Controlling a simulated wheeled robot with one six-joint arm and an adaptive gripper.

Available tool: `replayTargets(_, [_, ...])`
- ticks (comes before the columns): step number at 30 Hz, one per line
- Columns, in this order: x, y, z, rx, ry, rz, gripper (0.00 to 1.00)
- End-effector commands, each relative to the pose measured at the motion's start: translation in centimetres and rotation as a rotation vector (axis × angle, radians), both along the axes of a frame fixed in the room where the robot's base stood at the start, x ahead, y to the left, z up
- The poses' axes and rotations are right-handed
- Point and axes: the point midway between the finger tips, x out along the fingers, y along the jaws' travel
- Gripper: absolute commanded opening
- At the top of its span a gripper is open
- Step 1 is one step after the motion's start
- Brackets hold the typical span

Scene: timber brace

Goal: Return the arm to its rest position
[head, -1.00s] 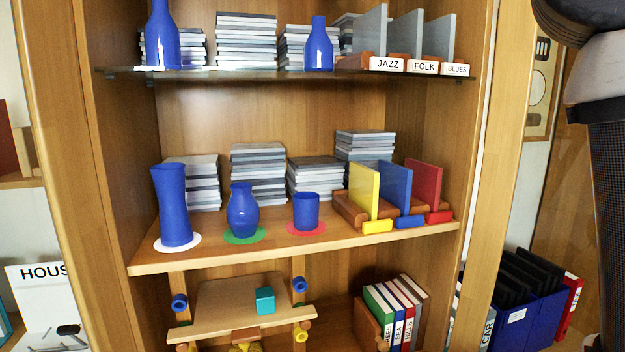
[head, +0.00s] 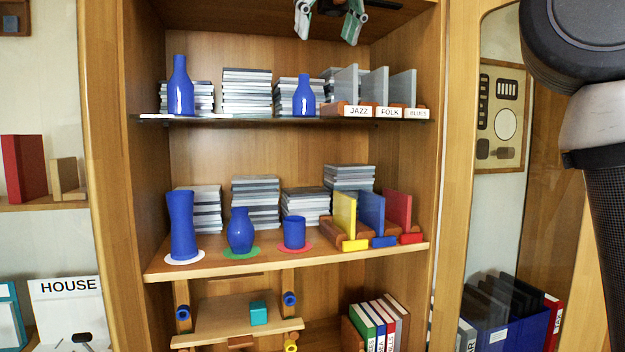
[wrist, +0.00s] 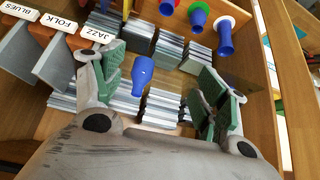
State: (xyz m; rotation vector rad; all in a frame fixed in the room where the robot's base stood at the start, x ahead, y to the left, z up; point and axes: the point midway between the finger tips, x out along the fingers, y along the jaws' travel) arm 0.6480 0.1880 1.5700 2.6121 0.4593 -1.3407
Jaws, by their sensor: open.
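My gripper (head: 328,22) shows at the top of the head view, in front of the upper part of the cabinet. Its two green-padded fingers are apart, with nothing between them that I can see. In the wrist view my gripper (wrist: 158,70) is spread wide, with a blue bottle (wrist: 142,73) and stacks of cases visible beyond the gap. I cannot tell the exact distance to them. Part of my arm (head: 590,120) fills the right edge of the head view. Low in the cabinet, a timber board (head: 225,322) carries a teal cube (head: 258,312).
A glass shelf (head: 225,120) holds blue bottles, cases and grey dividers labelled JAZZ, FOLK and BLUES. The wooden shelf (head: 215,260) below holds blue vessels on coloured discs and yellow, blue and red dividers (head: 371,213). Cabinet side posts (head: 105,180) stand left and right.

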Motion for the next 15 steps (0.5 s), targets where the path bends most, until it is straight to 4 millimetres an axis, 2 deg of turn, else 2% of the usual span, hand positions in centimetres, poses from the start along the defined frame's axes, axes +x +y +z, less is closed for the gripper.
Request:
replayTargets(8, [1.7,3.2,-3.6,-0.049,0.001,0.107,0.73])
replayTargets(12, [2.2,4.5,-6.7,-0.083,0.017,0.173,0.73])
replayTargets(15, [2.5,4.5,-9.3,-0.107,0.031,0.212,0.73])
